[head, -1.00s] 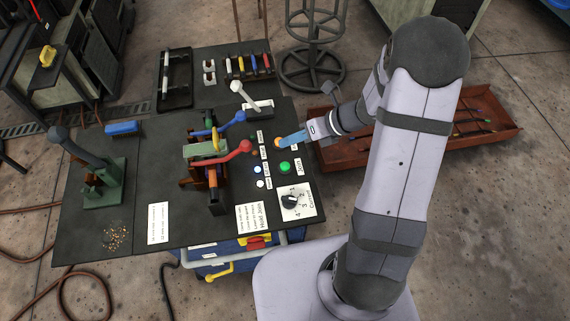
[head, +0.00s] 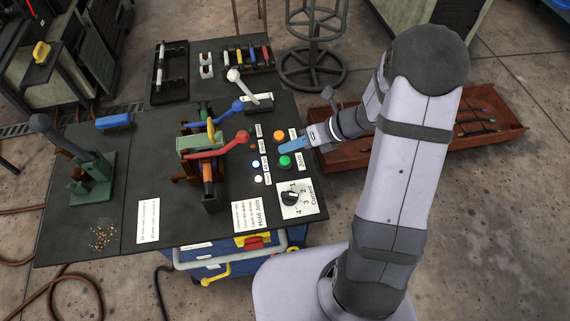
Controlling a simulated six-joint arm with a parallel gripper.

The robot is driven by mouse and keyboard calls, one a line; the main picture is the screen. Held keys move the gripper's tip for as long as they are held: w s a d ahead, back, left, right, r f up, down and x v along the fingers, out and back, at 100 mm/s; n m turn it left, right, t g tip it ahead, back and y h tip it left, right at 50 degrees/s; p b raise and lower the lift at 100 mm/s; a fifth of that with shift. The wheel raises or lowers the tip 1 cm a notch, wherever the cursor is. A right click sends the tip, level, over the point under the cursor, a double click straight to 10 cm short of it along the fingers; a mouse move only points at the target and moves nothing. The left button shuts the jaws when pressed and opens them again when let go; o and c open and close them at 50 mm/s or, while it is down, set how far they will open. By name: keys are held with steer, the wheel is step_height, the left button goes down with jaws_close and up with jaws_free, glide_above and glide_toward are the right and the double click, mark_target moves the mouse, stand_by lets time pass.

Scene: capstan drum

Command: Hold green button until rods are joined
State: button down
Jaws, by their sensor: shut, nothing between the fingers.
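The green button (head: 285,161) sits on the right part of the dark bench panel, below an orange button (head: 279,135). My gripper (head: 283,148) is shut and empty, with blue fingers. Its tips point left, between the orange button and the green button, just above the green one in the picture. I cannot tell their height over the panel or whether they touch it. The rod fixture (head: 200,144) stands at the panel's middle. A rod (head: 208,172) shows at its near end. Levers and clamps partly hide it, and I cannot tell whether the rods are joined.
Red (head: 242,136), blue (head: 237,106) and white (head: 234,75) levers stand left of my gripper. A current dial (head: 291,197) lies below the green button. Small lights (head: 256,164) sit to its left. A rusty tray (head: 505,125) stands on the floor at right.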

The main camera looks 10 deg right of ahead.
mark_target(289, 161)
steer(key=shift+f+b, duration=0.45)
steer(key=shift+f, duration=0.65)
steer(key=shift+f, duration=0.1)
stand_by(1.2)
steer(key=shift+f, duration=0.3)
steer(key=shift+f+b, duration=0.5)
steer(key=shift+f, duration=0.05)
stand_by(0.8)
steer(key=shift+r, duration=0.15)
stand_by(1.9)
steer(key=shift+r+p, duration=0.85)
steer(key=shift+p, duration=0.2)
step_height(289, 161, up, 5)
steer(key=p, duration=0.5)
